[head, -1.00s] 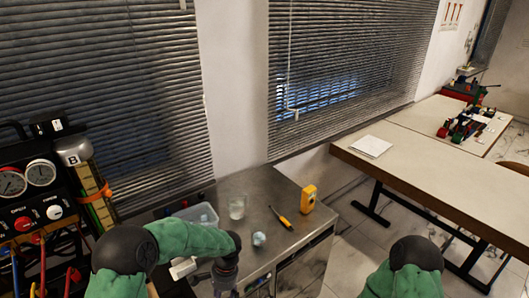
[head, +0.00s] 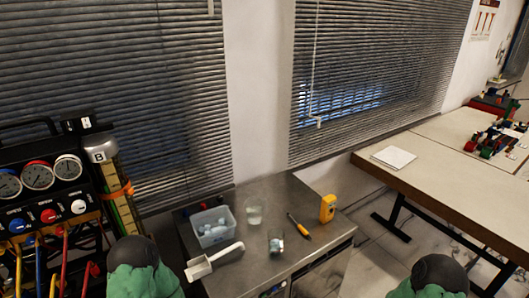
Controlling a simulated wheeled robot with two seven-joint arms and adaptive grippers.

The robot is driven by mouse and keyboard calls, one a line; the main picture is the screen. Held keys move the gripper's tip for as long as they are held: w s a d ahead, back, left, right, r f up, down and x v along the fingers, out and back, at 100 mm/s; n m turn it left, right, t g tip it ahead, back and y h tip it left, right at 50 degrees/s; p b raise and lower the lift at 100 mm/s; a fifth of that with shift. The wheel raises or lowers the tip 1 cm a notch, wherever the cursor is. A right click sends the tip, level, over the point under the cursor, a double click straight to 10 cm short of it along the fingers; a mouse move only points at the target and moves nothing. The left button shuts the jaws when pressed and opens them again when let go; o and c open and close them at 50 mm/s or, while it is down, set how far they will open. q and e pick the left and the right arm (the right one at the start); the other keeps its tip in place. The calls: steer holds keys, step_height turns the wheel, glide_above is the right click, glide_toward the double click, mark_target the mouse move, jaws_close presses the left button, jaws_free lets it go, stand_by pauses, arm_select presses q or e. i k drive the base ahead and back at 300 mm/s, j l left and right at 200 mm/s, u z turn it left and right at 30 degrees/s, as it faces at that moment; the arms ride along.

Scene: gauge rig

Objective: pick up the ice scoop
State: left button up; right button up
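The white ice scoop (head: 213,261) lies on the metal counter, in front of the ice bin. Its handle points right and its scoop end is at the counter's left front. A grey-blue bin (head: 204,240) behind it holds several pale ice pieces. My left arm shows only as a green sleeve and dark joint at the bottom left, and its gripper is out of view. My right arm shows the same way at the bottom right, and its gripper is also out of view.
On the metal counter (head: 240,268) stand a clear glass (head: 254,213) and a smaller glass with ice (head: 276,243). A screwdriver (head: 299,227) and a yellow meter (head: 327,208) are at the right. A gauge rig (head: 40,190) with hoses stands left. A long table (head: 440,180) is at the right.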

mark_target(199, 267)
steer(key=l+u, duration=0.1)
steer(key=u, duration=0.6)
